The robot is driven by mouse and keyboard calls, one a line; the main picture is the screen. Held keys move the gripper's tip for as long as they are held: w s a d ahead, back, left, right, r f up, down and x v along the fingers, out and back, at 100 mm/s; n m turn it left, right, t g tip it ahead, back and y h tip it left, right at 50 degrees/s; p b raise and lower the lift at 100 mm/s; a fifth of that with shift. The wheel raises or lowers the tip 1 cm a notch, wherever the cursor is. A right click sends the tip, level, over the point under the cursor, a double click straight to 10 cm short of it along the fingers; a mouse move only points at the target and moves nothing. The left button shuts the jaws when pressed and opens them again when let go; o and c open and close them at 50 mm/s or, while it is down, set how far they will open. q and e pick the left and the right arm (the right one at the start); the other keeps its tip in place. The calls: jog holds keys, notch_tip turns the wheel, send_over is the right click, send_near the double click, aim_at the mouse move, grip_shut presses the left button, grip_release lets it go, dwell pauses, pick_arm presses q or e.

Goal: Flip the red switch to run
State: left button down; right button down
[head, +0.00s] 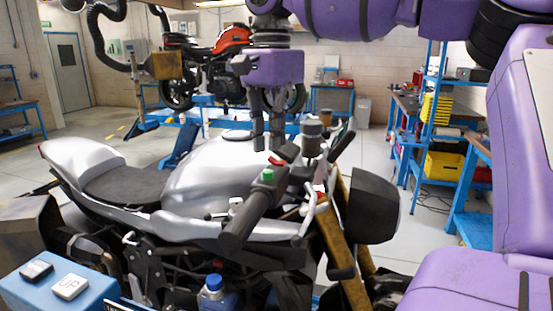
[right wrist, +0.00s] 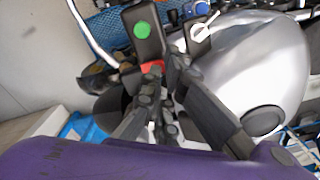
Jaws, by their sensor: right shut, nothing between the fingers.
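The red switch (head: 277,161) sits on the black control housing of the motorcycle's near handlebar, next to a green button (head: 267,175). In the right wrist view the red switch (right wrist: 152,66) is partly hidden by my fingertips, and the green button (right wrist: 142,30) is beyond it. My right gripper (head: 267,147) points down from above, shut and empty, with its fingertips right at the switch. In the right wrist view the fingertips (right wrist: 166,70) overlap the red; I cannot tell whether they touch it. The switch's position cannot be made out. My left gripper is out of view.
The silver motorcycle (head: 205,180) fills the middle, with black grip (head: 245,220) and headlight (head: 372,205) close by. A blue box (head: 60,290) with an UP button stands front left. An orange motorcycle (head: 233,40) and workbenches are behind. Open floor lies at the left.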

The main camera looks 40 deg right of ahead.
aim_at(272, 158)
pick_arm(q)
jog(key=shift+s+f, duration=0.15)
pick_arm(e)
jog(key=shift+f, duration=1.25)
jog(key=shift+s, duration=0.1)
notch_tip(272, 158, up, 2)
jog(key=shift+r+p, duration=0.4)
jog(key=shift+r, duration=2.15)
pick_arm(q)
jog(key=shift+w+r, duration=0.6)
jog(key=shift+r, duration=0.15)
